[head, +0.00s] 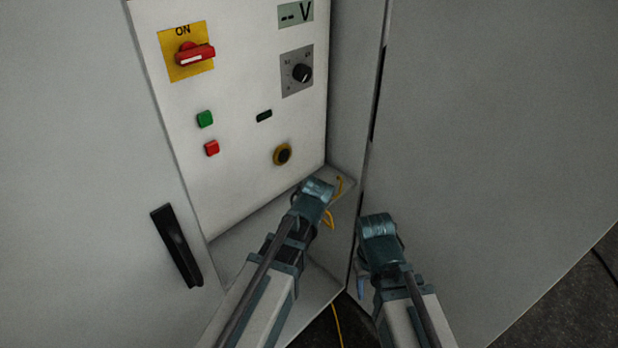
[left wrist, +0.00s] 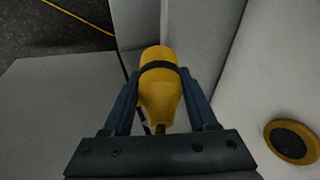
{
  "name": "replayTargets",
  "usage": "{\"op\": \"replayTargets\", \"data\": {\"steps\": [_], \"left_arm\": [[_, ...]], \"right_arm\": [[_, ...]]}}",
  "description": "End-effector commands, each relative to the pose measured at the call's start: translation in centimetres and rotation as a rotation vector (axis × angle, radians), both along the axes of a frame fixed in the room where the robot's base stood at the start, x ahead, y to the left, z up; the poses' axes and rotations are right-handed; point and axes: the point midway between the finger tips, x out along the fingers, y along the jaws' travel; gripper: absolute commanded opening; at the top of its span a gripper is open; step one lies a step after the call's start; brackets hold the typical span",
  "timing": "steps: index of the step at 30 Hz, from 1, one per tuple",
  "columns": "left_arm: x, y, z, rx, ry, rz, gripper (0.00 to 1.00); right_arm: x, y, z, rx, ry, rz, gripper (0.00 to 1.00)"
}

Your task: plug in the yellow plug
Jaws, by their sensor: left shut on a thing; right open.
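The yellow plug (left wrist: 160,95) with a dark band sits between the two blue fingers of my left gripper (left wrist: 158,78), which is shut on it. In the head view my left gripper (head: 313,198) is over the cabinet's lower ledge, and its wrist hides most of the plug. The round socket (head: 283,154) with a yellow ring is on the white panel, up and left of my left gripper. It also shows in the left wrist view (left wrist: 291,142), right of the plug and apart from it. My right gripper (head: 380,232) is open, in front of the right-hand door; its fingers are mostly hidden.
The panel (head: 240,165) carries a red switch (head: 194,54), a dial (head: 302,72) and green and red buttons. Cabinet doors stand on both sides, the left one with a black handle (head: 177,245). A yellow cable (head: 338,325) hangs toward the dark floor.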

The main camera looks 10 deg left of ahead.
Motion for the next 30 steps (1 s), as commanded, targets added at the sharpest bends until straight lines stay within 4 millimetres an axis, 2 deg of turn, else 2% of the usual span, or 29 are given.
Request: {"op": "replayTargets", "data": {"steps": [1, 4, 9, 13, 18, 21, 30], "left_arm": [[1.5, 0.2, -0.4, 0.116, -0.002, -0.066, 0.00], [3.1, 1.2, 0.8, 0.358, -0.023, -0.190, 0.00], [6.0, 1.9, 4.5, 0.728, -0.113, -0.378, 0.00], [8.0, 1.5, 7.3, 0.933, -0.200, -0.472, 0.00], [9.7, 0.4, 9.5, 1.076, -0.278, -0.525, 0.00], [10.1, 0.0, 10.1, 1.110, -0.298, -0.535, 0.00], [10.2, -0.1, 10.4, 1.121, -0.305, -0.536, 0.00]], "right_arm": [[0.0, 0.0, -1.2, 0.000, 0.000, 0.000, 0.50], [0.0, 0.0, -2.1, 0.000, 0.000, 0.000, 0.50], [0.0, 0.0, -3.8, 0.000, 0.000, 0.000, 0.50], [0.0, 0.0, -4.9, 0.000, 0.000, 0.000, 0.50], [0.0, 0.0, -5.7, 0.000, 0.000, 0.000, 0.50], [0.0, 0.0, -5.8, 0.000, 0.000, 0.000, 0.50], [0.0, 0.0, -5.8, 0.000, 0.000, 0.000, 0.50]]}}
